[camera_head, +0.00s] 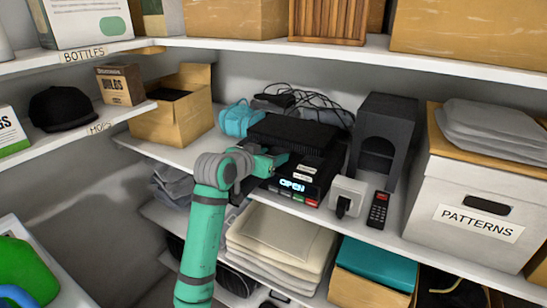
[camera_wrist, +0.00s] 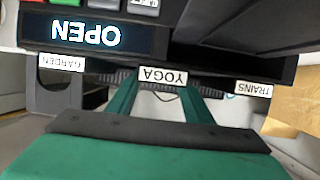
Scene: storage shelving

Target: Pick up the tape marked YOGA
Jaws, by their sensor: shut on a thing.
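The tape marked YOGA (camera_wrist: 163,77) shows its white label upside down in the middle of the wrist view. My gripper (camera_wrist: 160,92) has its two green fingers on either side of this tape and is shut on it. Most of the tape's body is hidden. In the head view my gripper (camera_head: 279,160) is at the black player (camera_head: 285,193), whose display reads OPEN. The display (camera_wrist: 87,34) also shows in the wrist view. I cannot read which label is which in the head view.
Labels reading GARDEN (camera_wrist: 61,63) and TRAINS (camera_wrist: 253,88) lie to either side of YOGA. A black box (camera_head: 384,130) and the PATTERNS box (camera_head: 470,200) stand further right. A shelf (camera_head: 300,50) runs above.

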